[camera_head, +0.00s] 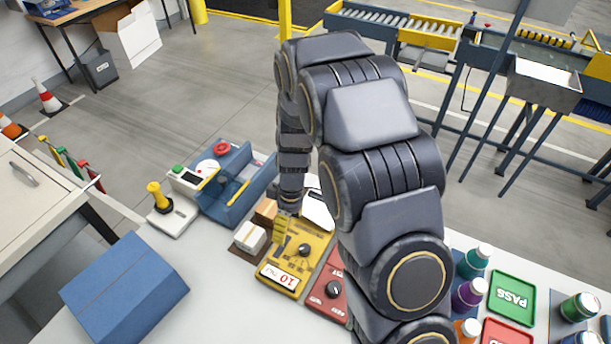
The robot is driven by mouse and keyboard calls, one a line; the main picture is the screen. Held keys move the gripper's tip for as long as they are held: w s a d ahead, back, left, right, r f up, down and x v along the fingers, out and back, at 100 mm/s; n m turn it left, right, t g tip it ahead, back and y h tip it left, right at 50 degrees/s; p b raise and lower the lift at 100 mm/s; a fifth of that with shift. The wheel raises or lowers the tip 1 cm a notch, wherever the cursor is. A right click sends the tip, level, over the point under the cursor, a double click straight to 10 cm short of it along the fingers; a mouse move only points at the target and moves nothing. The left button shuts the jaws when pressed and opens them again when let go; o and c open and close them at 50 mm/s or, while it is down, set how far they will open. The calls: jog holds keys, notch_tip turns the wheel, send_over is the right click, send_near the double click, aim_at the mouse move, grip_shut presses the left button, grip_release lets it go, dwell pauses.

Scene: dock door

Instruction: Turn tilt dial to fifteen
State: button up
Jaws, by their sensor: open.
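A yellow control box (317,243) stands on the pale table, with a black round dial (305,250) on its top. A white label or display (283,278) at its near edge seems to read 10; the smaller text beside it is too small to read. A red box (318,302) with another black dial (334,289) sits to its right, partly behind my arm. I cannot read which dial is marked tilt. My gripper (284,224) points down over the far left part of the yellow box, left of its dial. It is open and small in view; its fingertips are hard to make out.
Small cartons (250,238) stand close left of the yellow box. Bottles (469,292) and a green PASS tray (512,298) are right of my arm.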

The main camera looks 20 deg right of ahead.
jog(key=shift+w+a+r+n+g+y, duration=0.8)
jog(key=shift+w+r+n+g+y, duration=0.8)
jog(key=shift+w, duration=2.2)
jog(key=d+g+y, duration=0.1)
jog(key=d, duration=0.6)
jog(key=shift+d+r, duration=0.3)
jog(key=shift+r, duration=0.15)
